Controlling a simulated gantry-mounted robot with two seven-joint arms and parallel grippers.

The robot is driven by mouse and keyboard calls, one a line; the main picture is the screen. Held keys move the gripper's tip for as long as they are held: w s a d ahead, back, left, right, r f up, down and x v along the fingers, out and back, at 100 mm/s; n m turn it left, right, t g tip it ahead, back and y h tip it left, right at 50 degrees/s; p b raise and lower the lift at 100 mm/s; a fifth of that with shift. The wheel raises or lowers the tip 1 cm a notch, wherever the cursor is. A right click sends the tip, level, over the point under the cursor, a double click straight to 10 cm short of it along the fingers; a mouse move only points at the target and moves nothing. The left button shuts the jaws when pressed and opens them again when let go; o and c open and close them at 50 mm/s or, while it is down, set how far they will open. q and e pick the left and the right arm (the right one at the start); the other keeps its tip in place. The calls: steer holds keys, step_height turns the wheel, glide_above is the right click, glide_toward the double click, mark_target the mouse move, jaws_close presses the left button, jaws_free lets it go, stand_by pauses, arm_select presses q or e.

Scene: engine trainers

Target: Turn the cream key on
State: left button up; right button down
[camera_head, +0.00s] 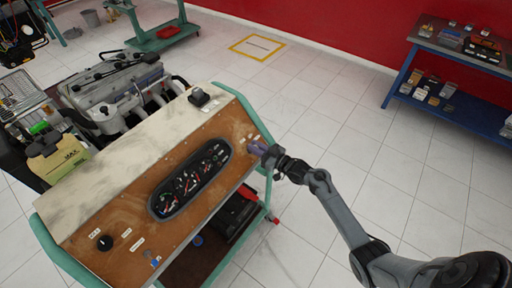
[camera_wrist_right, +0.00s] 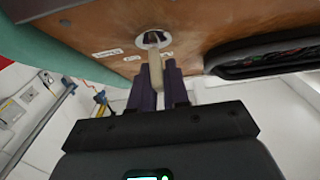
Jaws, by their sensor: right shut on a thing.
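The cream key (camera_wrist_right: 156,72) stands in a round ignition switch with a pale ring (camera_wrist_right: 141,40) on the brown wooden panel, seen in the right wrist view. My right gripper (camera_wrist_right: 160,84) has its purple fingers shut on the key, one on each side. In the head view my right gripper (camera_head: 258,148) is at the right end of the panel (camera_head: 140,215), and its fingers hide the key there. My left gripper is in neither view.
An oval gauge cluster (camera_head: 190,178) sits in the middle of the panel. A black knob (camera_head: 104,243) is at its left end. A green frame (camera_head: 262,135) runs around the console. A blue workbench (camera_head: 450,108) stands at the right; tiled floor between is clear.

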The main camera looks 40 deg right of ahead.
steer(key=shift+r+m+h+p, duration=0.15)
steer(key=shift+m+h+p, duration=0.25)
steer(key=shift+m+p, duration=0.4)
steer(key=m+h+p, duration=0.3)
steer(key=m+p, duration=0.1)
steer(key=m, duration=0.1)
steer(key=shift+r+h, duration=0.1)
steer(key=shift+h, duration=0.3)
steer(key=shift+d+f+m+g+h+p, duration=0.15)
steer(key=shift+m+g+h+p, duration=0.15)
steer(key=shift+m+h+p, duration=0.6)
steer(key=shift+d+f+m+g+h+p, duration=0.1)
steer(key=shift+m+g+h+p, duration=0.2)
steer(key=shift+m+h+p, duration=0.55)
steer(key=shift+m+y, duration=0.35)
steer(key=c, duration=1.2)
jaws_free()
steer(key=shift+s, duration=0.1)
